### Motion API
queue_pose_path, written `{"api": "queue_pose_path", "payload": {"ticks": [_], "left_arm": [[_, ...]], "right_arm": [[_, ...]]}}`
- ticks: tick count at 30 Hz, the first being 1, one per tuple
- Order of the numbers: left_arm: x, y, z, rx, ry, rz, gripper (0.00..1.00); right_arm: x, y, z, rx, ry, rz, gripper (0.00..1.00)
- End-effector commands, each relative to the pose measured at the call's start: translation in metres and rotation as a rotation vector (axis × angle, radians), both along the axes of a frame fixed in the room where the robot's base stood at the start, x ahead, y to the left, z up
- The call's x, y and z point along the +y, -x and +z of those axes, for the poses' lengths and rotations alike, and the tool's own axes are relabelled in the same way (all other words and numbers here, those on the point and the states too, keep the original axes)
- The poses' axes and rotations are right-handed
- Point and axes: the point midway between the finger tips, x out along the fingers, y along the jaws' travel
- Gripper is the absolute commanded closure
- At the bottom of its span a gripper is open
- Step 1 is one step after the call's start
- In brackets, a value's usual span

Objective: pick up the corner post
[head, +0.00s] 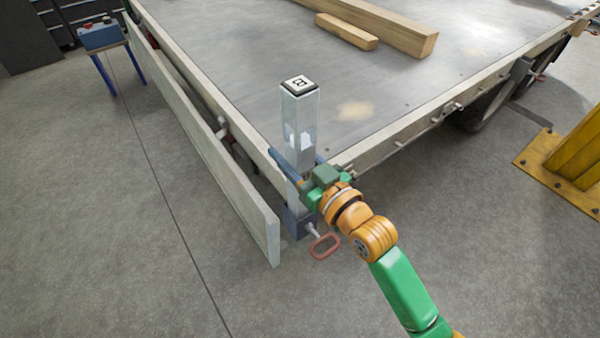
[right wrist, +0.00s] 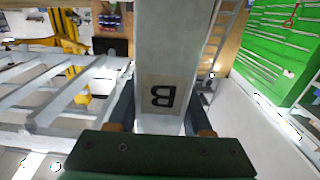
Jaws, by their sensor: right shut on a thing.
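The corner post (head: 300,122) is an upright grey metal post with a marked cap on top, at the near corner of the trailer bed. In the right wrist view the post (right wrist: 175,45) fills the middle and bears a letter B mark. My right gripper (head: 297,172) is shut around the post's lower part, one finger on each side. The post's foot is at a dark corner socket (head: 297,222); whether it is fully seated is hard to tell. A red ring handle (head: 324,245) sticks out below the gripper. My left gripper is not in view.
The trailer bed (head: 220,50) spreads behind the post, with wooden beams (head: 385,27) on it. A lowered side board (head: 205,145) hangs along the left edge. A yellow stand (head: 575,160) is at right and a blue-legged table (head: 100,38) at far left. Floor in front is clear.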

Motion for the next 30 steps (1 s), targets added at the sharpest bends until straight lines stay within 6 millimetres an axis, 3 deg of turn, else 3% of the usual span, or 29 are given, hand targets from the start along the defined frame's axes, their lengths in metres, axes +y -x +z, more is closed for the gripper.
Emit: {"api": "queue_pose_path", "payload": {"ticks": [10,14,30], "left_arm": [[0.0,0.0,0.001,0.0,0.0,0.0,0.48],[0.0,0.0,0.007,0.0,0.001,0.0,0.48],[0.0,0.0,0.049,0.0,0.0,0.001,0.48]], "right_arm": [[0.0,0.0,0.002,-0.002,-0.001,0.0,1.0],[0.0,0.0,0.018,-0.005,-0.002,0.0,1.0],[0.0,0.0,0.156,-0.009,-0.003,0.0,1.0]]}}
